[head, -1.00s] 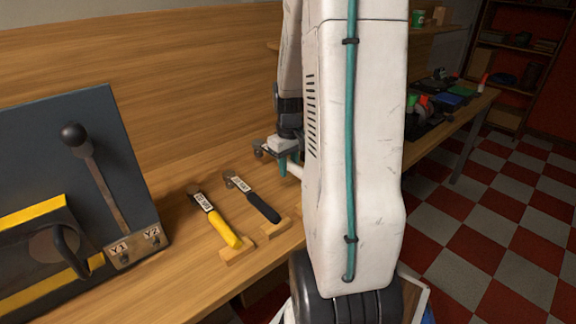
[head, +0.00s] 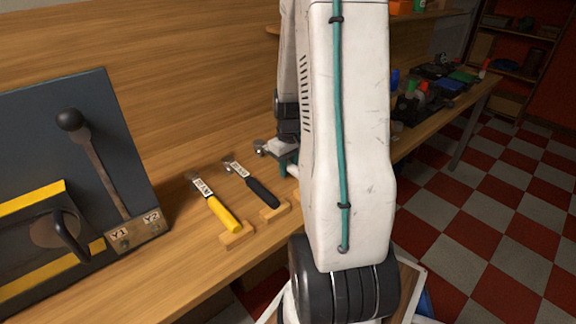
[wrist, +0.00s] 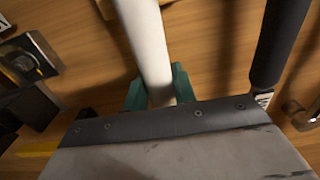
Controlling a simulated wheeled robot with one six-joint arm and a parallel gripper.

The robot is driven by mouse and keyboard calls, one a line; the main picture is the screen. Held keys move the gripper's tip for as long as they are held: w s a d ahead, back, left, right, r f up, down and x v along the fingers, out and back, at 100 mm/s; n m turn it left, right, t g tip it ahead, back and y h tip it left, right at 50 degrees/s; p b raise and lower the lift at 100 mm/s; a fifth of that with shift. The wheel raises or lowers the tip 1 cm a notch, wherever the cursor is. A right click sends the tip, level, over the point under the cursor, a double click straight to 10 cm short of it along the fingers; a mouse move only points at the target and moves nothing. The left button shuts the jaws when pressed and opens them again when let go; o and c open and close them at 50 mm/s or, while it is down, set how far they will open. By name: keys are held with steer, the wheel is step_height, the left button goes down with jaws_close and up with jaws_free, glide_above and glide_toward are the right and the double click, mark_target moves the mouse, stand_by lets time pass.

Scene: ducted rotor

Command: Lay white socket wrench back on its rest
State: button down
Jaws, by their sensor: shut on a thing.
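My gripper (wrist: 152,88) has teal fingers, shut on the white handle of the socket wrench (wrist: 148,40). The handle runs up the wrist view, away from the gripper. In the head view the gripper (head: 287,165) is beside my arm, with the wrench's metal head (head: 260,147) at its left; most of the handle is hidden by my arm. A wooden rest piece (wrist: 106,9) shows at the upper end of the handle in the wrist view. Whether the wrench touches its rest I cannot tell.
The black handle (wrist: 279,40) is at right in the wrist view. A dark lever panel (head: 112,150) stands at left. Coloured items (head: 422,90) are farther along the bench.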

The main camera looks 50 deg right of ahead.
steer(key=shift+f, duration=0.4)
stand_by(0.3)
steer(key=c, duration=1.1)
jaws_free()
steer(key=shift+o, duration=0.2)
steer(key=shift+r, duration=0.1)
step_height(320, 180, up, 8)
steer(key=shift+f, duration=0.15)
